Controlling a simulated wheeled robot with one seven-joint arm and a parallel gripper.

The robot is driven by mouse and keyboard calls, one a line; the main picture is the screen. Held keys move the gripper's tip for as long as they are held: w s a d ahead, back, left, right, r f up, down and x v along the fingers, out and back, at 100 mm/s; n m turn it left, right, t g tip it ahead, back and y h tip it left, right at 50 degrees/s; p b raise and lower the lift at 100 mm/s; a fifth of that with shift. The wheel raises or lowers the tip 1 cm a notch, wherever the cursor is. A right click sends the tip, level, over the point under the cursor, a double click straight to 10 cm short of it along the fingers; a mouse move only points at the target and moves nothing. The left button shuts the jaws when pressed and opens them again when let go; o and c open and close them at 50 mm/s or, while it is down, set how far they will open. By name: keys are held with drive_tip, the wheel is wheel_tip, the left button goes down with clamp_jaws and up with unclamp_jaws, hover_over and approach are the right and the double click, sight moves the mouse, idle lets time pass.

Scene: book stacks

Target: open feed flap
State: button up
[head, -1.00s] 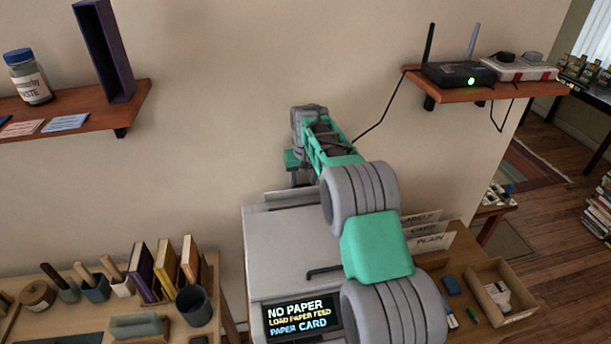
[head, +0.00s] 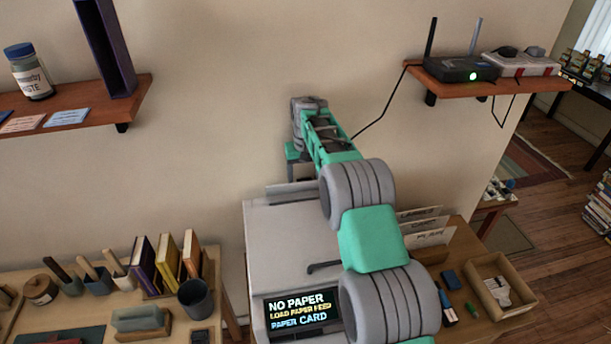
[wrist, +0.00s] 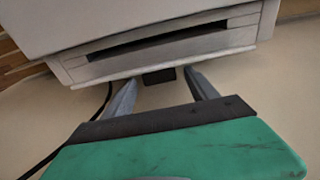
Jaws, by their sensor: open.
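Contact with the tab cannot be told. In the head view the fingertips are mostly hidden.
A table at left holds books (head: 167,262), a dark cup (head: 194,300) and tools. Labelled card dividers (head: 425,232) and a wooden tray (head: 482,270) are right of the printer. Shelves hang on the wall left (head: 120,105) and right (head: 520,90); a router cable runs behind my arm.

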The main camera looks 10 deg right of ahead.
drive_tip(key=r, duration=0.2)
drive_tip(key=r+b, duration=0.1)
drive_tip(key=r, duration=0.2)
drive_tip(key=s+r+b, duration=0.1)
drive_tip(key=r, duration=0.1)
drive_tip(key=shift+r, duration=0.35)
wheel_tip(320, 180, down, 2)
drive_tip(key=b, duration=0.3)
drive_tip(key=shift+f, duration=0.1)
drive_tip(key=b, duration=0.3)
drive_tip(key=shift+w+f+t+b, duration=0.1)
drive_tip(key=shift+f+t+b, duration=0.2)
drive_tip(key=shift+t+b, duration=0.1)
drive_tip(key=b, duration=0.3)
drive_tip(key=shift+s+b, duration=0.25)
drive_tip(key=shift+b, duration=0.05)
drive_tip(key=f+b, duration=0.1)
drive_tip(key=f+t+b, duration=0.1)
drive_tip(key=f+b, duration=0.1)
drive_tip(key=f+t+b, duration=0.1)
drive_tip(key=f, duration=0.1)
drive_tip(key=shift+w, duration=0.35)
